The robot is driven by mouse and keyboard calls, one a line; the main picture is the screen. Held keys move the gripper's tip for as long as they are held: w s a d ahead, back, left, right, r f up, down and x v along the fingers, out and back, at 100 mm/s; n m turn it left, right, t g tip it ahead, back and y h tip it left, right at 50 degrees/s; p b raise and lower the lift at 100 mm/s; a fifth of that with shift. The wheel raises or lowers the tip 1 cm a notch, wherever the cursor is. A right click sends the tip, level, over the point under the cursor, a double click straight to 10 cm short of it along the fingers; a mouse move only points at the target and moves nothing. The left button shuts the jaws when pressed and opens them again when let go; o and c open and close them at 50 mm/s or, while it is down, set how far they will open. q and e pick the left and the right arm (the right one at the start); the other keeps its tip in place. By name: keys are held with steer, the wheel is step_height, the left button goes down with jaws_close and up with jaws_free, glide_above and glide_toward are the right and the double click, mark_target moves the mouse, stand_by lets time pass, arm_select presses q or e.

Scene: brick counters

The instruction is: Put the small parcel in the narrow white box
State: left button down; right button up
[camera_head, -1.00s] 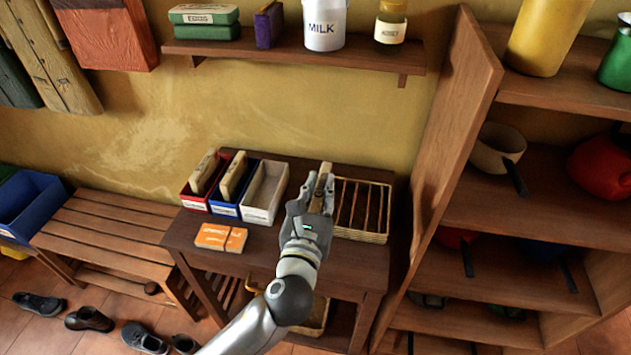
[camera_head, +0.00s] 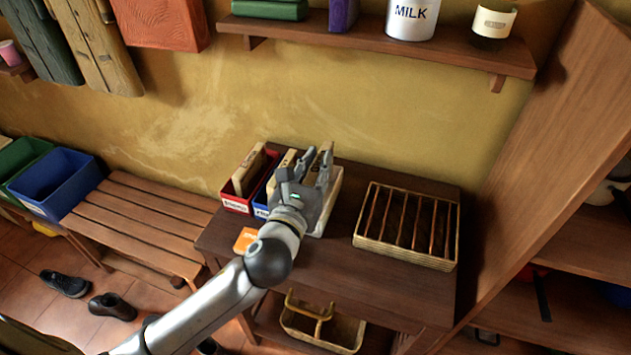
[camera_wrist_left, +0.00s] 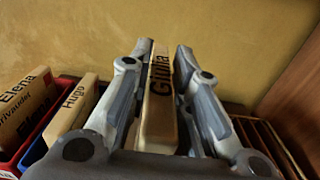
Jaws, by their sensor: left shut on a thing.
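My left gripper (camera_head: 310,168) is shut on the small parcel, a thin tan block standing upright. In the left wrist view the parcel (camera_wrist_left: 160,110) shows "Giulia" on its side, between the two fingers. In the head view the gripper is over the narrow white box (camera_head: 332,200) and hides much of it. I cannot tell whether the parcel's lower end is inside the box. My right gripper is not in view.
Left of the white box stand a red box (camera_head: 236,203) and a blue box (camera_head: 261,209), each with a tan parcel. A divided wicker basket (camera_head: 405,255) is to the right. An orange packet (camera_head: 245,240) lies in front. A wall shelf (camera_head: 380,42) hangs above.

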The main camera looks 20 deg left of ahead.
arm_select(q)
steer(key=w+f, duration=0.1)
steer(key=w+a+f+b, duration=0.1)
steer(key=f, duration=0.1)
steer(key=shift+w+f, duration=0.3)
steer(key=f, duration=0.1)
steer(key=w+f+b, duration=0.1)
steer(key=f, duration=0.1)
steer(key=w+a+f, duration=0.1)
steer(key=f, duration=0.1)
steer(key=shift+f, duration=0.2)
steer(key=shift+d+f, duration=0.1)
steer(key=shift+s, duration=0.1)
steer(key=c, duration=1.3)
jaws_free()
steer(key=shift+c, duration=0.2)
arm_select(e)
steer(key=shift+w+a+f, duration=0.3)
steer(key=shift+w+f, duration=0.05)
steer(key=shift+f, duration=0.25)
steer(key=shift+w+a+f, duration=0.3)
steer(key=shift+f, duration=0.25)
